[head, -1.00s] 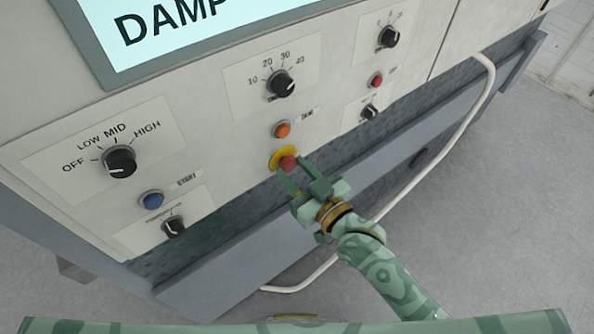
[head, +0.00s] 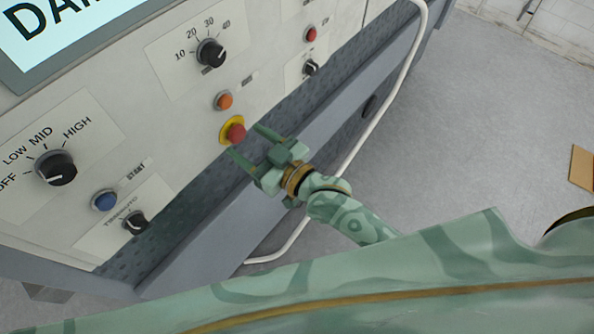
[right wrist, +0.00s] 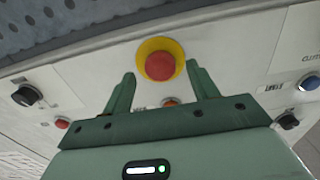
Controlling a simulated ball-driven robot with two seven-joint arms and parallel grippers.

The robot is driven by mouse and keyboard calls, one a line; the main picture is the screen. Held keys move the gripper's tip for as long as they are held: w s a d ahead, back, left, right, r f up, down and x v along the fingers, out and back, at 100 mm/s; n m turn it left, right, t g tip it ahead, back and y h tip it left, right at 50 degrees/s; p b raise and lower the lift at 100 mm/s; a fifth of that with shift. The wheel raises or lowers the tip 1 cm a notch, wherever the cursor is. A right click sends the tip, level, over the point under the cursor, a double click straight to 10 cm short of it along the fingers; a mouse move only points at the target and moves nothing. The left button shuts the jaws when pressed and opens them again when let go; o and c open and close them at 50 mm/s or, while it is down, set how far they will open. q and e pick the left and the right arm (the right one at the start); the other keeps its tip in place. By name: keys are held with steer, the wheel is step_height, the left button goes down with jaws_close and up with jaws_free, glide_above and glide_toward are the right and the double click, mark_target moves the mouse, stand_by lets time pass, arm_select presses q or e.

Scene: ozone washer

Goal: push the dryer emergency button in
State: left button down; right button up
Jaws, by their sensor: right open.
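The emergency button (head: 235,133) is a red mushroom cap on a yellow ring, low on the white dryer panel (head: 170,120) in the head view. My right gripper (head: 247,142) is open just below and in front of it, its two green fingers spread to either side. In the right wrist view the red button (right wrist: 160,66) on its yellow ring shows between and just beyond the open fingertips (right wrist: 160,80). Nothing is between the fingers. I cannot tell whether a fingertip touches the ring. My left gripper is not in view.
An orange button (head: 223,101) sits above the emergency button, with a black timer knob (head: 211,53) higher up. A blue start button (head: 104,200) and other knobs lie to the left. A white pipe (head: 384,105) runs beside the grey lower ledge.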

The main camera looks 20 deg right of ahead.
steer(key=b+v, duration=0.2)
steer(key=v, duration=1.2)
steer(key=shift+s+d, duration=0.1)
